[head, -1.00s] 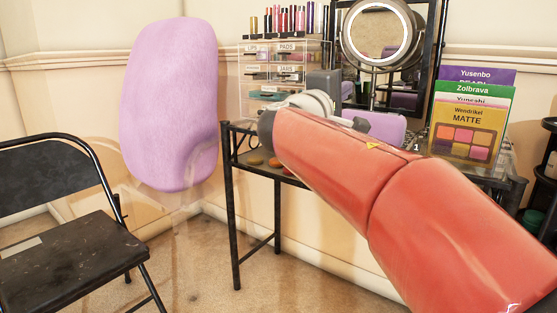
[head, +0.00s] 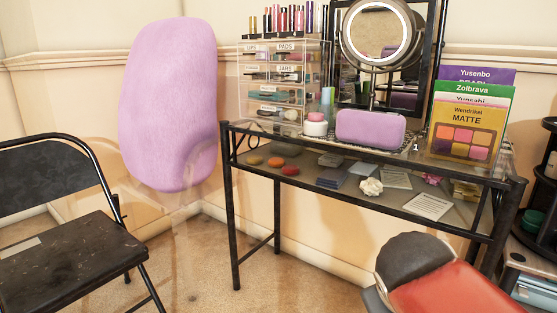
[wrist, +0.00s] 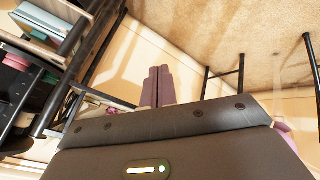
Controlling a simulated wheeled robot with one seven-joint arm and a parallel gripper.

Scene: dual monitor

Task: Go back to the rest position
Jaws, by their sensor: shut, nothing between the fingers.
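My gripper (wrist: 157,86) shows in the wrist view, its two mauve fingers side by side and touching, with nothing between them. Beyond the fingers is a plain cream wall, and the fingers stand clear of it in the picture. In the head view only part of my red and dark grey arm shows, low at the right, in front of the vanity table (head: 375,178). My gripper itself is out of the head view.
The table holds a clear drawer organiser (head: 270,98), a purple case (head: 370,130), a round mirror (head: 381,35) and palette boxes (head: 466,128). A black folding chair (head: 65,240) stands at left. A dark shelf (head: 535,240) stands at right. Carpet between chair and table is clear.

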